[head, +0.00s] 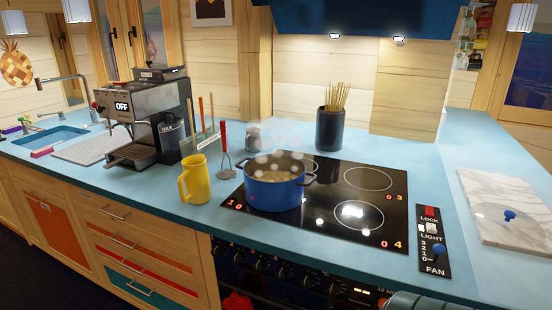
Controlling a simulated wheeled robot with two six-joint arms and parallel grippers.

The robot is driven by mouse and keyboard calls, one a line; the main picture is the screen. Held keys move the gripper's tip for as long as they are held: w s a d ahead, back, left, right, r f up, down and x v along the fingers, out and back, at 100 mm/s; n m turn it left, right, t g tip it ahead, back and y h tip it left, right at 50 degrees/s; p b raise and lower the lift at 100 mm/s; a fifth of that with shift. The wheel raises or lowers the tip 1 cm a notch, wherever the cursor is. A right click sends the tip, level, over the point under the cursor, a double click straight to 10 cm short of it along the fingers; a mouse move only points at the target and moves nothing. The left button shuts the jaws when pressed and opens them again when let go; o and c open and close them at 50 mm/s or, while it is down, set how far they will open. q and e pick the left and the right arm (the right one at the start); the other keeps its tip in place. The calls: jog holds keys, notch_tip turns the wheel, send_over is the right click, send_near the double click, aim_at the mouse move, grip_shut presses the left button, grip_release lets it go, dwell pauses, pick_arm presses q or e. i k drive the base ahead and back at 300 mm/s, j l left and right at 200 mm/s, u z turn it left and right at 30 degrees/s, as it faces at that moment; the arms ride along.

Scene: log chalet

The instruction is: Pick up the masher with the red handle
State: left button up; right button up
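The masher with the red handle (223,137) is on the blue counter, between the yellow jug and the hob. It stands roughly upright, red handle at the top and metal wire part at the bottom. Its lower end is close to the left edge of the black hob. I cannot tell what holds it up.
A yellow jug (194,180) stands just left of the masher. A steaming blue pot (273,190) is on the hob (345,210) to its right. A coffee machine (146,115) and a utensil holder (199,139) stand behind left. Counter (130,182) in front of the coffee machine is clear.

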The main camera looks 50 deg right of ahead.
aim_at(223, 123)
jog(key=z, duration=1.3)
